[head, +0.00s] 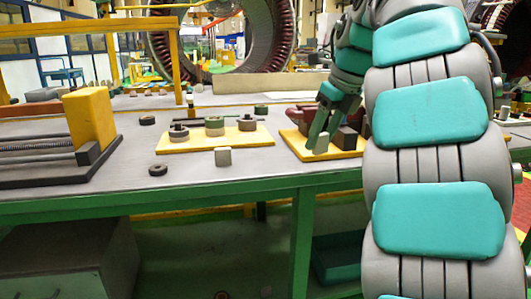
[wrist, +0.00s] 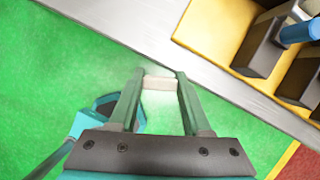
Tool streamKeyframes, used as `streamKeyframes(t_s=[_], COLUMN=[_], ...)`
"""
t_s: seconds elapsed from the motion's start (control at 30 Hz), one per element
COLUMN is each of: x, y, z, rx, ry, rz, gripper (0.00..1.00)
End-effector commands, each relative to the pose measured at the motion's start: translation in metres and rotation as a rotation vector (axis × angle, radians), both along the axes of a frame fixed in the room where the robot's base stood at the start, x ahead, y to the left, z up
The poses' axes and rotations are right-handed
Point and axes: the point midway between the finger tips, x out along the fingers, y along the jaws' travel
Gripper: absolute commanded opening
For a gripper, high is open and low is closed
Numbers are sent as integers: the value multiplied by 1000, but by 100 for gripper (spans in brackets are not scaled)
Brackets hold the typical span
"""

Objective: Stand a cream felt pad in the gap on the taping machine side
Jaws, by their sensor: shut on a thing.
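A small cream pad (wrist: 160,83) sits between the fingertips of my gripper (wrist: 160,78) in the wrist view. The fingers are shut on it. The pad is apart from these blocks. In the head view my arm hides much of this board.
A pale grey block (head: 222,157) stands near the table's front edge. Another yellow board (head: 175,141) carries several round parts. Dark rings lie to the left (head: 158,170). A yellow-ended screw machine (head: 88,120) stands at far left. In the wrist view, green floor lies below the table edge.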

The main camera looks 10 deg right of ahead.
Motion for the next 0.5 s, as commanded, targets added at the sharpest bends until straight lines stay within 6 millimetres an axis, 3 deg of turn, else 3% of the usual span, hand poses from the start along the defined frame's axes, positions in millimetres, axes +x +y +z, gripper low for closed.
streamKeyframes(t_s=[0.5], x=[86], y=[76], z=[-10], rx=[3], ry=[2], rz=[6], gripper=[0])
